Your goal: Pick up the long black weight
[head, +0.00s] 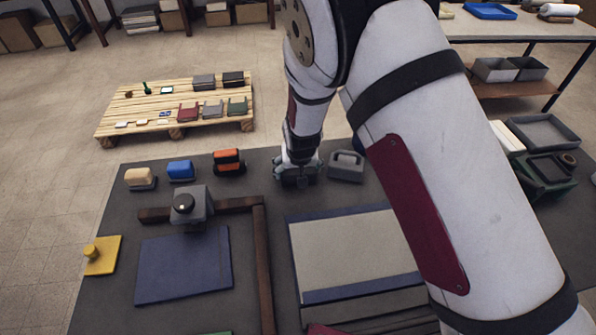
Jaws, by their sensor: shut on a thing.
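My gripper (297,176) points down at the far edge of the dark table, between an orange and black block (228,161) and a grey weight with a handle (346,166). It is shut on a dark piece, which I take to be the long black weight. The fingers hide most of it, so its full shape does not show. I cannot tell whether it touches the table.
A blue block (180,170) and a cream block (139,178) stand to the left. A grey block with a knob (190,204) stands near a brown bar (262,260). Grey trays (545,131) lie at right. A wooden pallet (180,107) with small items lies beyond.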

